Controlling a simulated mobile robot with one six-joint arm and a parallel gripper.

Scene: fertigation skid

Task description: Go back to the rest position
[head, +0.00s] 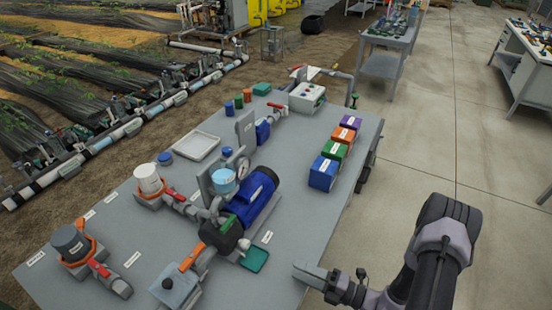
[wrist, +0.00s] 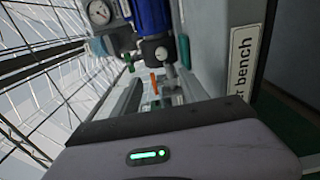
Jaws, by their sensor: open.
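My gripper (head: 306,278) is at the right front edge of the grey bench (head: 318,198) in the head view, with my arm reaching in from the lower right. Its jaws are open and I see nothing held. In the wrist view, my gripper (wrist: 155,90) points toward the bench equipment, with a pressure gauge (wrist: 100,12) and a blue body (wrist: 152,14) beyond it. A bench label (wrist: 242,62) is close on the right of that view. In the head view, the blue pump (head: 250,195) and a green tray (head: 255,259) lie left of my gripper.
Coloured boxes (head: 334,150) line the bench's right side. A white control box (head: 307,97) stands at its far end. Clear concrete floor (head: 440,130) lies right of the bench, with other tables behind.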

